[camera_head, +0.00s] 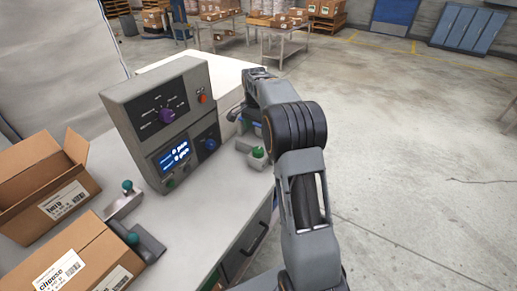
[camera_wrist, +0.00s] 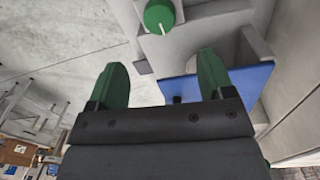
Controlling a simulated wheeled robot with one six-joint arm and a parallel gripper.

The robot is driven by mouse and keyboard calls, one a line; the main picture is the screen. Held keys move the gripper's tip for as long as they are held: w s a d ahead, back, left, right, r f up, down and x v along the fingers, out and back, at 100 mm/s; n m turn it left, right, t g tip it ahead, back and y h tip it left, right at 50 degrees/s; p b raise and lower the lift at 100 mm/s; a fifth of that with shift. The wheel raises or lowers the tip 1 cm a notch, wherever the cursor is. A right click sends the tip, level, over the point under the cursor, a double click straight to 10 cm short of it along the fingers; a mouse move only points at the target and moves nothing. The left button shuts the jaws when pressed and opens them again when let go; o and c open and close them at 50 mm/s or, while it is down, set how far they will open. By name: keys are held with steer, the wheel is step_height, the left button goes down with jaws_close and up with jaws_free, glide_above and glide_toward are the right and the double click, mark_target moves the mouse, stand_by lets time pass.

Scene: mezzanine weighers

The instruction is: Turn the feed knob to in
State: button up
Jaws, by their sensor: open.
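My gripper (camera_wrist: 163,60) has two green fingers, spread apart with nothing between them. A green round knob (camera_wrist: 159,14) with a white pointer line sits on a grey block, just beyond the fingertips in the wrist view and not touching them. In the head view, a green knob (camera_head: 258,152) sits on a small grey fixture beside the console, below my arm's end. The console (camera_head: 140,93) carries a purple knob (camera_head: 167,116) with a ring of labels and a blue knob (camera_head: 208,144). I cannot read which knob is labelled feed. My fingers are not clear in the head view.
A blue plate (camera_wrist: 245,82) lies behind the right finger. Two cardboard boxes, one open (camera_head: 38,183) and one closed (camera_head: 75,262), stand left on the counter, near grey fixtures with green knobs (camera_head: 127,186). The floor to the right is clear.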

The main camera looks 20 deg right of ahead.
mark_target(258, 149)
steer(key=f, duration=1)
steer(key=shift+s+d+f+p, duration=0.15)
steer(key=shift+s+f+p, duration=0.1)
steer(key=shift+p, duration=0.1)
steer(key=shift+r, duration=0.1)
steer(key=c, duration=0.9)
